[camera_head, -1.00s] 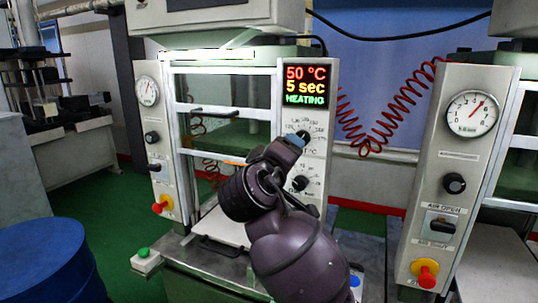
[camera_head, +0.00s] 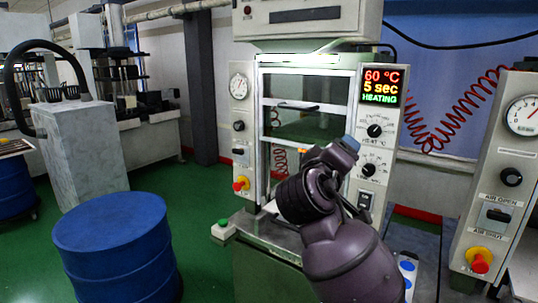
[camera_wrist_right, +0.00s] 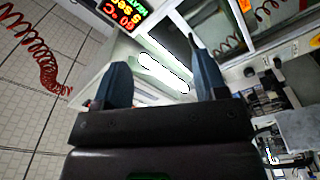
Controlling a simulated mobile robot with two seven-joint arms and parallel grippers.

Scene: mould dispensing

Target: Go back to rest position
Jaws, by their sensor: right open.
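My right arm rises from the bottom of the head view in front of the press machine (camera_head: 308,48). The press display (camera_head: 381,84) reads 60 °C, 5 sec, HEATING. My left gripper is not in view.
A blue drum (camera_head: 112,235) stands at the lower left on the green floor (camera_head: 205,215). A grey cabinet (camera_head: 85,150) with a black hose is behind it. Another machine column with a gauge (camera_head: 523,116) stands at the right.

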